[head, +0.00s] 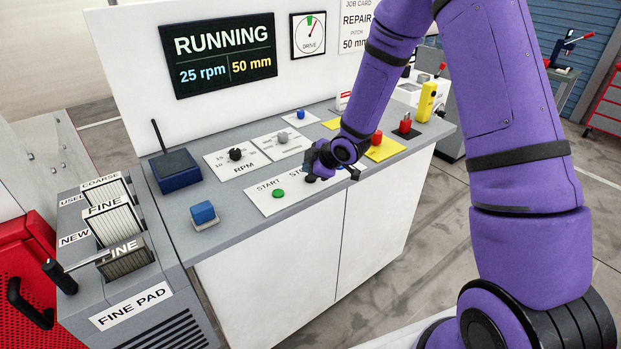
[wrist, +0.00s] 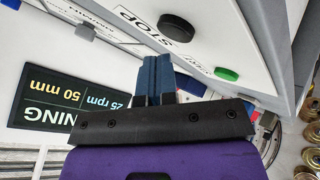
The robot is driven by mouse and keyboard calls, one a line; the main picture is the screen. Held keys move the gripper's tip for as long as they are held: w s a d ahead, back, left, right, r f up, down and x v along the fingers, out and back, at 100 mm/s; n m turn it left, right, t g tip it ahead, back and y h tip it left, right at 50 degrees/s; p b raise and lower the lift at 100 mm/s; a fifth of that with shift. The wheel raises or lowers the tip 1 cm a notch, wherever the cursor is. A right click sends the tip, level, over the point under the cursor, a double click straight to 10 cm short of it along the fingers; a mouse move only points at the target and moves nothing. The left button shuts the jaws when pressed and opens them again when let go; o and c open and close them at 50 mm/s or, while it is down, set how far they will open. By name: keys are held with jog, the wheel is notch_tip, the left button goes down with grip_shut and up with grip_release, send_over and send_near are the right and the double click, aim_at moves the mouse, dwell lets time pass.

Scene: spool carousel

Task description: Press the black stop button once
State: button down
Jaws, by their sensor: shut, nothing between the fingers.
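The black stop button (wrist: 178,27) shows in the wrist view as a round black cap on a white panel, beside the word STOP. In the head view my gripper covers that end of the START/STOP panel (head: 263,204), and I cannot pick the button out clearly. My gripper (head: 322,160) hangs over the panel. In the wrist view its blue fingers (wrist: 157,62) are together and empty. The black button shows beyond their tips, slightly to the right, with a visible gap in the picture. The green start button (head: 278,193) is left of my gripper; it also shows in the wrist view (wrist: 224,73).
The display (head: 220,54) reads RUNNING, 25 rpm, 50 mm. A black RPM knob (head: 235,154) and a blue button (head: 301,114) are on the bench. A red button on a yellow plate (head: 383,148) stands right of my gripper. A blue block (head: 203,212) sits at front left.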

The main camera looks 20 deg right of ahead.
aim_at(310, 179)
jog(key=shift+f, duration=0.2)
jog(key=shift+f, duration=0.2)
jog(key=shift+f, duration=0.4)
dwell(1.0)
jog(key=shift+r, duration=0.8)
jog(key=shift+r, duration=2.5)
